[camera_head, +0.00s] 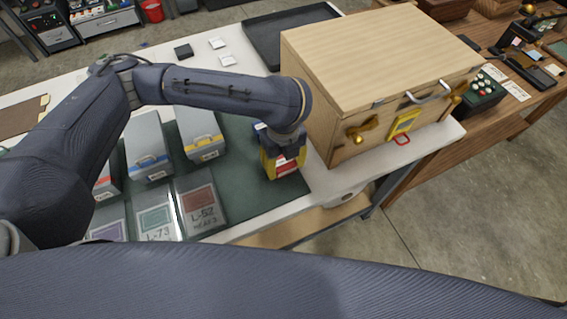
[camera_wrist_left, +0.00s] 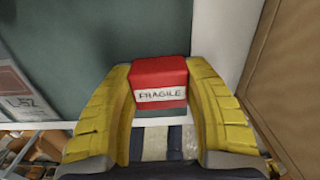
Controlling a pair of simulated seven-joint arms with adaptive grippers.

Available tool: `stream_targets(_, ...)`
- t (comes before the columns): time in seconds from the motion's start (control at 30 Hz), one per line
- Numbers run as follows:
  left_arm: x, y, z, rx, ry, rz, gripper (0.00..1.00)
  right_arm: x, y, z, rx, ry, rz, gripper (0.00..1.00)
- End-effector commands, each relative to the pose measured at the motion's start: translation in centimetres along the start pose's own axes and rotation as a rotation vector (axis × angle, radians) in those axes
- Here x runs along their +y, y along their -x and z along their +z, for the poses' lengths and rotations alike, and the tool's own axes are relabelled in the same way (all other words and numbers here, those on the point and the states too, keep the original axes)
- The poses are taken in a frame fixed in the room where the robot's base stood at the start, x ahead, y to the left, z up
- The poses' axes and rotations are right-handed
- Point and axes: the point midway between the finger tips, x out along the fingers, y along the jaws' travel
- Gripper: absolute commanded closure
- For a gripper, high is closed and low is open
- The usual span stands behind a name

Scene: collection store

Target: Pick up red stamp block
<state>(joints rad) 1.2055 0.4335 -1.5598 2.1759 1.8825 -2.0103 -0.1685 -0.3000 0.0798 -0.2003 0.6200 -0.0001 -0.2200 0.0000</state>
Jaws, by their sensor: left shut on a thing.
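The red stamp block (camera_wrist_left: 160,80) is a small red block with a white label reading "FRAGILE". In the left wrist view it sits between the yellow fingers of my left gripper (camera_wrist_left: 162,105), which is shut on it. In the head view my left gripper (camera_head: 283,165) points down at the right end of the green mat, and the red block (camera_head: 287,167) shows between its fingers. I cannot tell whether the block touches the mat. My right gripper is not in view.
A large wooden crate (camera_head: 375,60) stands close to the right of my left gripper. Grey boxes (camera_head: 148,160) and labelled plates (camera_head: 200,200) lie to the left on the green mat (camera_head: 245,190). A black tray (camera_head: 262,45) lies behind. The table's front edge is near.

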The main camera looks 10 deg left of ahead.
Motion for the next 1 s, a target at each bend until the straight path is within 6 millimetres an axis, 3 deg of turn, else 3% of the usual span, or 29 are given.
stream_targets(0.33, 0.0, 0.2, 0.0, 0.0, 0.0, 0.0, 0.81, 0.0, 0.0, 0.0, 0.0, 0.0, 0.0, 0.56)
stream_targets(0.53, -0.1, 1.5, 0.0, -0.001, -0.001, -0.002, 0.81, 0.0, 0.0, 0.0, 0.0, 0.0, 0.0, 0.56)
stream_targets(0.67, -0.1, 3.3, 0.1, -0.004, -0.001, -0.002, 0.81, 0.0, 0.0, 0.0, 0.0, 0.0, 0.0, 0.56)
stream_targets(1.0, -0.1, 10.2, 0.1, -0.005, 0.0, -0.003, 0.81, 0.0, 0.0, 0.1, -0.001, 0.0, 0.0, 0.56)
